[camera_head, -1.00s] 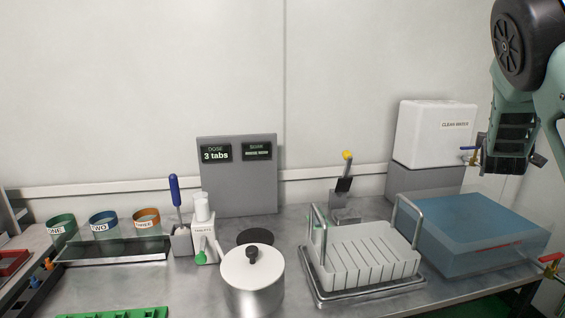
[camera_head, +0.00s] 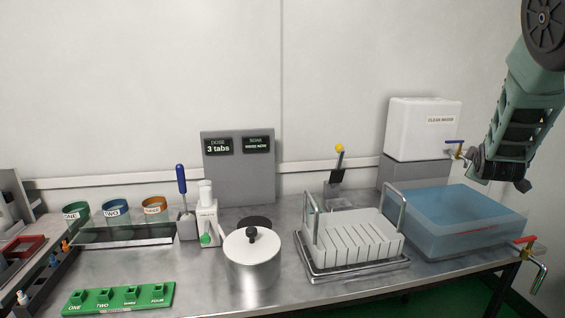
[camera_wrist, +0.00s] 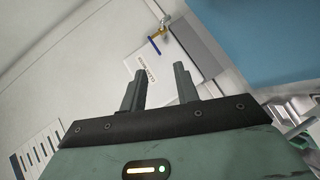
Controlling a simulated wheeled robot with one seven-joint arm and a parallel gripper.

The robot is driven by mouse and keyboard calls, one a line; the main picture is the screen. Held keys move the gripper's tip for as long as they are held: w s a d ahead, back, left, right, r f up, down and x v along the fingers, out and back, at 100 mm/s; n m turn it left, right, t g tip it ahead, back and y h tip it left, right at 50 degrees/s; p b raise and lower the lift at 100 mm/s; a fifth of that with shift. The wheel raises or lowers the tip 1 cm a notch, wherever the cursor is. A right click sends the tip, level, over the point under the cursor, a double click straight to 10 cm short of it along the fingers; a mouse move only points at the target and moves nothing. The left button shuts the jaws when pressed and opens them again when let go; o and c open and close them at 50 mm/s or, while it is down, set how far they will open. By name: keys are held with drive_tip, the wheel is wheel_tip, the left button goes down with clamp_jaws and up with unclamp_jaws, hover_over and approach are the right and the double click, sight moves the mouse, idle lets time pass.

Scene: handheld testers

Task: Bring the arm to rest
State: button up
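My arm (camera_head: 530,100) hangs down at the right edge in the head view, in front of the wall and beside the clean water tank (camera_head: 424,128). Its lower end is near the tank's tap, and I cannot make out the fingertips there. In the wrist view my gripper (camera_wrist: 158,85) shows two dark fingers standing apart with nothing between them. Beyond the fingers are the labelled tank (camera_wrist: 145,62) and its tap (camera_wrist: 160,32).
A blue basin (camera_head: 430,237) stands below the tank, with a red-handled tap (camera_head: 526,240) at the bench's right end. A dish rack (camera_head: 355,268), a lidded pot (camera_head: 251,268), three labelled cups and a green numbered block (camera_head: 118,298) stand leftward. The wall above is clear.

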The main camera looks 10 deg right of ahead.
drive_tip(key=s+a+f+m+g+y, duration=0.2)
drive_tip(key=s+a+f+y, duration=0.15)
drive_tip(key=a, duration=0.35)
drive_tip(key=s+a+f+m+g+y, duration=0.1)
drive_tip(key=s+a+f+m+y, duration=0.15)
drive_tip(key=s+a+f, duration=0.35)
drive_tip(key=s+a+f+n+g+y+b, duration=0.1)
drive_tip(key=s+a+f+n+g+b, duration=0.2)
drive_tip(key=s+a, duration=0.75)
drive_tip(key=s+a+f+g+y+b, duration=0.2)
drive_tip(key=s+a+f+g+b, duration=0.15)
drive_tip(key=s+a, duration=0.65)
drive_tip(key=s+a+f+n+g+y+b, duration=0.15)
drive_tip(key=s+a+f+b, duration=0.3)
drive_tip(key=s+a, duration=0.5)
wheel_tip(320, 180, up, 18)
drive_tip(key=w+a+p, duration=0.1)
drive_tip(key=a+p, duration=0.1)
drive_tip(key=p, duration=1.7)
drive_tip(key=shift+g+h, duration=0.3)
drive_tip(key=shift+h, duration=0.05)
